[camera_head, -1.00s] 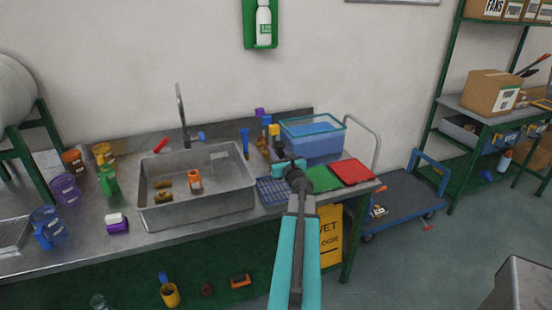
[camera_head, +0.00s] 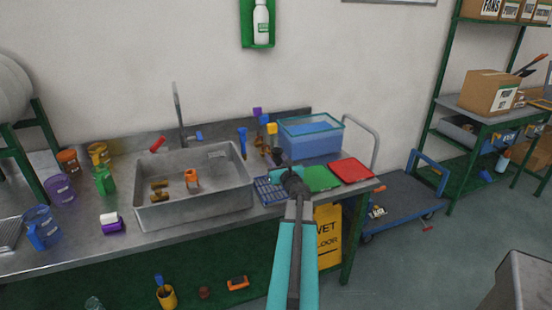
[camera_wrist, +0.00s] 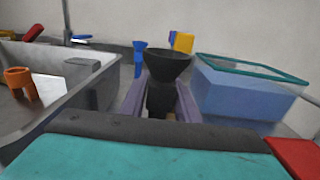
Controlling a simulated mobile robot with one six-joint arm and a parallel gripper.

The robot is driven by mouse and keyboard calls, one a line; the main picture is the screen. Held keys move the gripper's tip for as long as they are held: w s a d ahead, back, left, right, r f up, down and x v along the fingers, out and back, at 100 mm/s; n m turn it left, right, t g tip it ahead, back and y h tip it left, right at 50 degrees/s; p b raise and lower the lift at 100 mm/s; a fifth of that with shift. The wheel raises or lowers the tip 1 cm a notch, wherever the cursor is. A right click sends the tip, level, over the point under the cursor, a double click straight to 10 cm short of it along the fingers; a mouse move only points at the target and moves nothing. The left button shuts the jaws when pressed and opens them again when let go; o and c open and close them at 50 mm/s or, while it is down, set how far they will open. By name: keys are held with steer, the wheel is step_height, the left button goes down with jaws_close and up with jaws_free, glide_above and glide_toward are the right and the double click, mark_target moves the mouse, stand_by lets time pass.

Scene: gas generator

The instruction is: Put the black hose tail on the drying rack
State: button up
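The black hose tail (camera_wrist: 167,68) has a wide cup-like top and a narrower lower part. It stands upright between the two fingers of my gripper (camera_wrist: 162,92) in the wrist view, which look closed on its sides. In the head view my gripper (camera_head: 277,160) holds the black hose tail (camera_head: 275,154) above the counter, behind the blue drying rack (camera_head: 267,192). The drying rack is a small blue grid on the counter, right of the sink, partly hidden by my arm. The rack does not clearly show in the wrist view.
The metal sink (camera_head: 195,211) lies left of the rack and holds an orange fitting (camera_head: 191,178) and brass pieces. A blue water tub (camera_head: 311,138) stands behind right. Green (camera_head: 320,180) and red (camera_head: 351,170) mats lie right. Blue and yellow items stand behind.

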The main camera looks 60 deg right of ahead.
mark_target(279, 163)
steer(key=shift+o, duration=1.2)
steer(key=shift+r, duration=0.25)
steer(key=b+v, duration=0.1)
steer(key=v, duration=0.8)
steer(key=shift+f, duration=0.1)
steer(key=shift+s+a, duration=0.1)
steer(key=shift+s, duration=0.05)
steer(key=p+v, duration=0.2)
steer(key=p, duration=0.2)
steer(key=shift+s, duration=0.1)
steer(key=shift+s+p, duration=0.1)
steer(key=shift+p, duration=0.2)
